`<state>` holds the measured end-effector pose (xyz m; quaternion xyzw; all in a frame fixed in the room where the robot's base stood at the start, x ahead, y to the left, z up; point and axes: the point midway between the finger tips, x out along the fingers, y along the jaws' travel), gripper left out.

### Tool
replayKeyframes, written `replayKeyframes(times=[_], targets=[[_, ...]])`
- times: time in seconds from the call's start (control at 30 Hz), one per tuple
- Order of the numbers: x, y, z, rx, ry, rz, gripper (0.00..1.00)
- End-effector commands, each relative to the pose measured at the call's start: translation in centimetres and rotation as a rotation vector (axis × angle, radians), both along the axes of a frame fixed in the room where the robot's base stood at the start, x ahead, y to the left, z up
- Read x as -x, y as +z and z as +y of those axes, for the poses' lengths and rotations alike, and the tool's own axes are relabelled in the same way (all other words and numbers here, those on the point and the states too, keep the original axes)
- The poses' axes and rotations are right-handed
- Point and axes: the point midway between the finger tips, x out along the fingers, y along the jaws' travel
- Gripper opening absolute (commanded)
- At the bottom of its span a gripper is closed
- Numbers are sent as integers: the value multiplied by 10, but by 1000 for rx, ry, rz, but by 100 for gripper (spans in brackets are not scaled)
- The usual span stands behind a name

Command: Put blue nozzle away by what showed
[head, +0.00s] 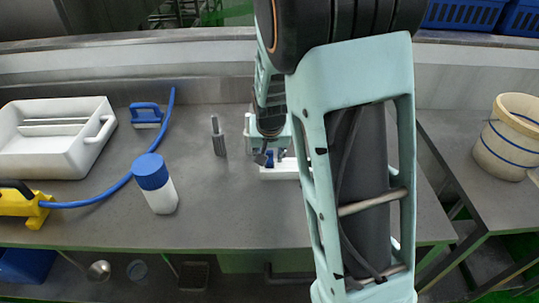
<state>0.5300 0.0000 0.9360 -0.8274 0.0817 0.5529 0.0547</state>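A small blue piece (270,157), perhaps the blue nozzle, shows just at my gripper's tips, over or in a low white tray (280,173). My gripper (265,155) points down there, and my arm covers much of that spot. I cannot tell whether the fingers are open or shut, or whether they touch the blue piece. A dark grey upright nozzle-like part (218,137) stands on the bench to the left of my gripper.
On the steel bench (235,215) are a white compartment tote (75,150), a blue-handled brush (147,116), a blue-capped white bottle (157,187), and a yellow tool (22,206) with a blue hose (90,200). A cream bucket (505,145) stands right. The front middle is clear.

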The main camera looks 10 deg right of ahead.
Motion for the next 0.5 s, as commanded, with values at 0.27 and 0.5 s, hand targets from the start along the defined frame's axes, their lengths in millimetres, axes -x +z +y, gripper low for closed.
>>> replayKeyframes(times=[0.27,0.5], targets=[[13,39,4,-2,3,-5,33],[30,82,7,-2,2,-5,33]])
